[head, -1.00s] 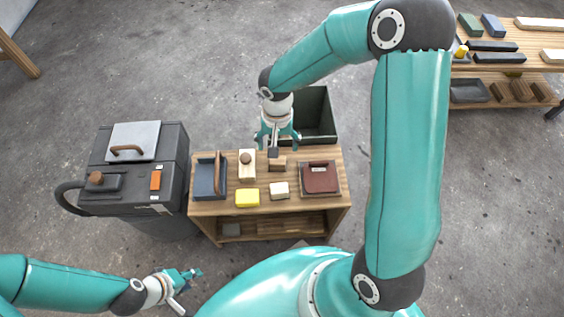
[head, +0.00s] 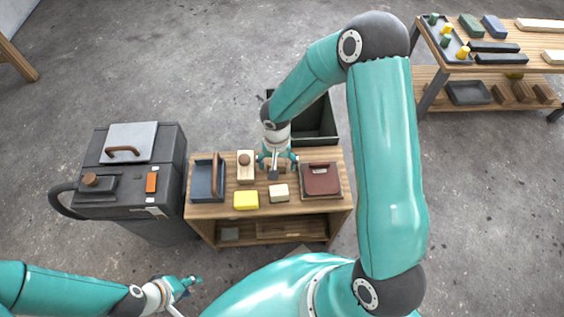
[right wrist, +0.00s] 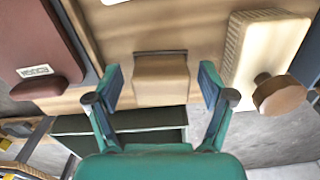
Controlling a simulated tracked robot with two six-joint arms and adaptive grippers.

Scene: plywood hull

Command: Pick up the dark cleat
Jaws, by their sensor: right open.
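The dark cleat (right wrist: 160,80) looks like a small brown wooden block on the workbench, darker than the pale block near it. In the right wrist view it stands between the two fingers of my right gripper (right wrist: 160,88), with a gap on either side. In the head view my right gripper (head: 277,162) is over the back middle of the bench top and mostly hides the cleat. My right gripper is open and empty. My left gripper (head: 184,284) is at the lower left, away from the bench; its finger opening is unclear.
On the bench (head: 228,208) are a blue tray (head: 206,181), a pale block with a round knob (head: 245,167), a yellow block (head: 246,200), a small pale block (head: 279,193) and a dark red box (head: 321,180). A dark open bin (head: 318,125) stands behind.

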